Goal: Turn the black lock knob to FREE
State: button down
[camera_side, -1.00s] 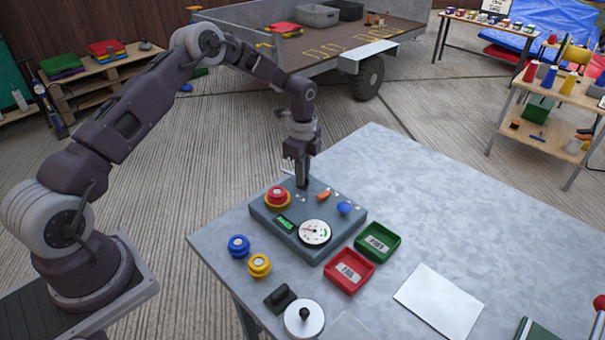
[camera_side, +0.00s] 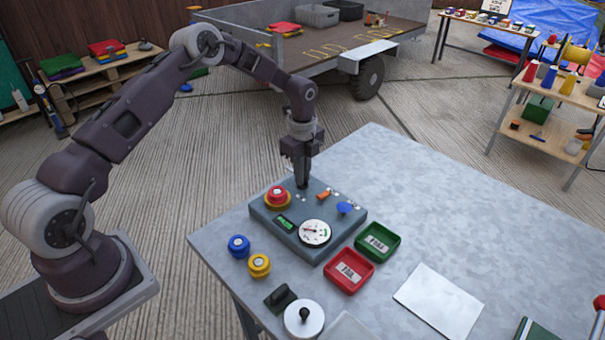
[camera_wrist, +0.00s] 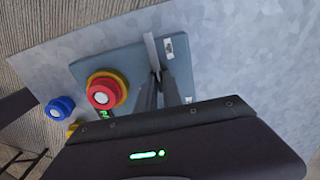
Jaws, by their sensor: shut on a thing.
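My gripper (camera_side: 303,183) points straight down at the back of the grey control box (camera_side: 283,228). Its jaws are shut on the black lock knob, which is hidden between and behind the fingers. In the wrist view the fingers (camera_wrist: 160,80) reach down to the same box (camera_wrist: 125,62), beside a pale strip. I cannot read the FREE mark or the knob's angle. The box also carries a red mushroom button (camera_side: 277,195), an orange switch (camera_side: 323,196), a blue knob (camera_side: 344,207), a round gauge (camera_side: 315,232) and a green display (camera_side: 286,223).
Blue (camera_side: 239,245) and yellow (camera_side: 259,265) round pieces stand left of the box. A red tray (camera_side: 349,271) and a green tray (camera_side: 377,241) lie to its right. A white sheet (camera_side: 439,302) lies farther right. The table's back right is bare.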

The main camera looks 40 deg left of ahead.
jog(key=c, duration=1.5)
grip_release()
jog(key=shift+r, duration=0.1)
notch_tip(320, 180, up, 8)
jog(key=shift+f, duration=0.25)
jog(key=s+d+r+n+t, duration=0.1)
jog(key=s+d+r+n, duration=0.15)
jog(key=s+r, duration=0.35)
jog(key=s+d+r+n+t+y, duration=0.1)
jog(key=s+d+r+n, duration=0.15)
jog(key=s+r, duration=0.4)
jog(key=s+d+r+n+t, duration=0.1)
jog(key=s+r+n, duration=0.3)
jog(key=r, duration=0.5)
jog(key=s+d+n+t+h, duration=0.1)
jog(key=s+n, duration=0.8)
jog(key=s, duration=1)
jog(key=shift+s+d+t, duration=0.2)
jog(key=shift+d+t, duration=0.6)
jog(key=shift+d, duration=0.3)
